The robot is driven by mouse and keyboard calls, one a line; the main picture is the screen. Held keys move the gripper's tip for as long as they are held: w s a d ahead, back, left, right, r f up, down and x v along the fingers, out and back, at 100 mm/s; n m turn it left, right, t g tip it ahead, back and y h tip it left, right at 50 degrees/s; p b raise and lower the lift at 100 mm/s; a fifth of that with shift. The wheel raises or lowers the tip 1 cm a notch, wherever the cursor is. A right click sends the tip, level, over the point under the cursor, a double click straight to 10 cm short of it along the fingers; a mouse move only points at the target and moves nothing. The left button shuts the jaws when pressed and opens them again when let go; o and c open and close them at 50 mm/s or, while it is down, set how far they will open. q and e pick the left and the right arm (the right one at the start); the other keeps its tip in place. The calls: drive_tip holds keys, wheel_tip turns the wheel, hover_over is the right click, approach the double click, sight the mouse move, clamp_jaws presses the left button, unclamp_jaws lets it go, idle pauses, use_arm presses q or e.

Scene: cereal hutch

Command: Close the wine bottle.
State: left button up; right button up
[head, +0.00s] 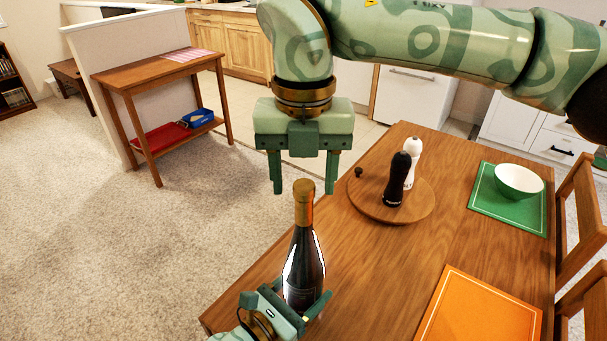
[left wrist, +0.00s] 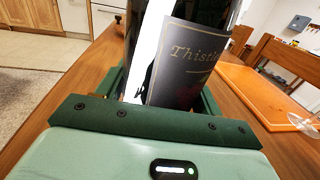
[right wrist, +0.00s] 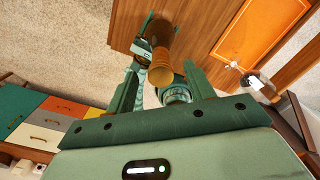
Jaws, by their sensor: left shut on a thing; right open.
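The wine bottle (head: 304,262) stands upright near the table's front left corner, dark with an orange neck and a brown cork-like top (head: 303,188). My left gripper (head: 295,306) is shut on its lower body; the dark label (left wrist: 190,65) fills the left wrist view. My right gripper (head: 304,180) is open and points down, its fingers on either side of the bottle's top in the head view. In the right wrist view the brown top (right wrist: 160,74) shows between the open fingers, apart from them. How firmly the top sits in the neck is not clear.
A round wooden board (head: 418,208) holds a black mill (head: 397,180), a white mill (head: 413,150) and a small dark brown knob-like piece (head: 358,172). An orange placemat (head: 482,312) lies at right. A white bowl (head: 519,181) sits on a green placemat (head: 482,203).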

wheel_tip(320, 180, up, 12)
drive_tip(key=shift+f, duration=0.15)
idle(0.3)
use_arm(q)
drive_tip(key=o, duration=2)
drive_tip(key=shift+c, duration=0.2)
drive_tip(key=v, duration=1.5)
drive_tip(key=shift+s+a, duration=0.45)
use_arm(e)
drive_tip(key=shift+w+f, duration=0.1)
drive_tip(key=shift+f, duration=0.3)
